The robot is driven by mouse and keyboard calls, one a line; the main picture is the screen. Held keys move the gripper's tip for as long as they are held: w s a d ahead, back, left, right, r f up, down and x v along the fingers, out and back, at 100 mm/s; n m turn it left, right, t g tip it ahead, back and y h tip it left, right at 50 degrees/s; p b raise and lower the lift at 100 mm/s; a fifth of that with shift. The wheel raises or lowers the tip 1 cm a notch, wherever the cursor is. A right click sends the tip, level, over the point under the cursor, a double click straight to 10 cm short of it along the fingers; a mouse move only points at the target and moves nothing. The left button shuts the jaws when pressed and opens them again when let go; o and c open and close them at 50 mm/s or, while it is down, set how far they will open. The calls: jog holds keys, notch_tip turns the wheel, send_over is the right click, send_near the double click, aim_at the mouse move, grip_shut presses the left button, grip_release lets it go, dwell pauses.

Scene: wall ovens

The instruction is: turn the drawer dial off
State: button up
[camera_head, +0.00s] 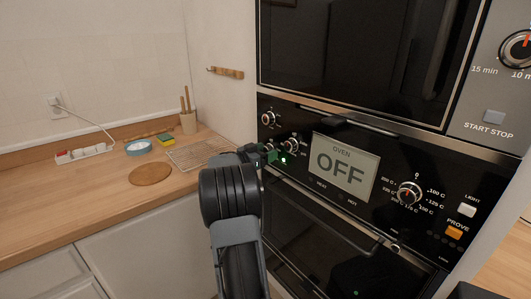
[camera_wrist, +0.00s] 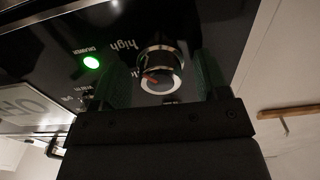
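The drawer dial (camera_wrist: 159,68) is a round chrome-rimmed knob with a red mark, on the black oven panel in the wrist view. The red mark points toward the left of that view. Lettering reading "high" is printed beside it, and a green light (camera_wrist: 91,62) glows to its left. The light also shows in the head view (camera_head: 283,160). My gripper (camera_wrist: 164,78) is open, with one finger on each side of the dial and a gap visible to each finger. In the head view my gripper (camera_head: 268,153) is at the panel's lower left and hides the dial there.
Other knobs stand close by at the upper left (camera_head: 268,118) and beside my gripper (camera_head: 291,145). The oven display (camera_head: 345,168) reads OFF. A wooden counter (camera_head: 70,205) with a wire rack (camera_head: 200,152) is at the left. A wooden hook rail (camera_head: 226,72) is on the wall.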

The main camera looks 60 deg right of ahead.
jog(key=c, duration=0.8)
jog(key=shift+o, duration=0.2)
jog(key=shift+b, duration=0.3)
